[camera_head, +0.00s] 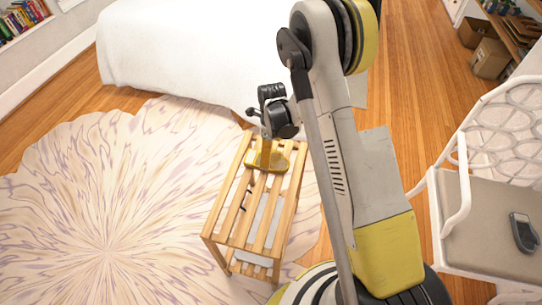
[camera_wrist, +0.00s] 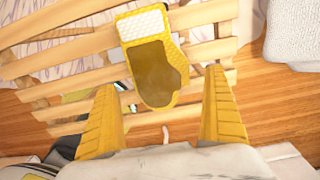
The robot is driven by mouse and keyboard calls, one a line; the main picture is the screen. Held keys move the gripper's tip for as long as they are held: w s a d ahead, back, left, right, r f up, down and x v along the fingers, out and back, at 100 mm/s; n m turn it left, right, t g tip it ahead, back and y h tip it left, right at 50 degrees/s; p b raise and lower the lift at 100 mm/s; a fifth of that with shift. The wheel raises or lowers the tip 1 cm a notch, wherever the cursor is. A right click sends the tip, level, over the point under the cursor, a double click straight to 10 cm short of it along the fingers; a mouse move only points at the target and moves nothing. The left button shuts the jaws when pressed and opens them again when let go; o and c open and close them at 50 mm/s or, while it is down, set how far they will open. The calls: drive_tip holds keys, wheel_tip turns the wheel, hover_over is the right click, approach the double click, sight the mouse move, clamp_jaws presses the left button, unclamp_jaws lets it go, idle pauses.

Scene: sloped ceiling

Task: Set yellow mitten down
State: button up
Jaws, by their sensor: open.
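The yellow mitten (camera_head: 273,160) lies on the top slats of a wooden slatted rack (camera_head: 233,238), near its far end. In the wrist view the mitten (camera_wrist: 152,62) has a white quilted cuff and a brown palm, and it lies across the slats. My gripper (camera_wrist: 165,100) is open, with its yellow fingers spread on either side of the mitten's lower end and apart from it. In the head view my gripper (camera_head: 268,143) is just above the mitten and partly hides it.
A white-covered bed (camera_head: 180,50) stands beyond the rack. A swirled round rug (camera_head: 90,200) lies to the left. A white chair (camera_head: 490,220) with a dark device (camera_head: 523,232) on its seat is at the right. Cardboard boxes (camera_head: 489,58) are at the far right.

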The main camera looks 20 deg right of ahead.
wheel_tip(320, 180, up, 8)
drive_tip(key=p, duration=0.2)
wheel_tip(320, 180, up, 12)
drive_tip(key=r+n+t, duration=0.1)
drive_tip(key=n+t, duration=0.1)
drive_tip(key=n, duration=0.4)
hover_over(273, 165)
drive_tip(key=s+r+n+t, duration=0.1)
drive_tip(key=s+r+n, duration=0.4)
drive_tip(key=r+n, duration=0.15)
drive_tip(key=s+a+r+n+t, duration=0.1)
drive_tip(key=s+r+n+t, duration=0.3)
drive_tip(key=s+r+n, duration=0.3)
drive_tip(key=s+n, duration=0.5)
drive_tip(key=s, duration=0.2)
drive_tip(key=shift+s+n, duration=0.3)
drive_tip(key=shift+n, duration=0.05)
drive_tip(key=shift+r, duration=0.1)
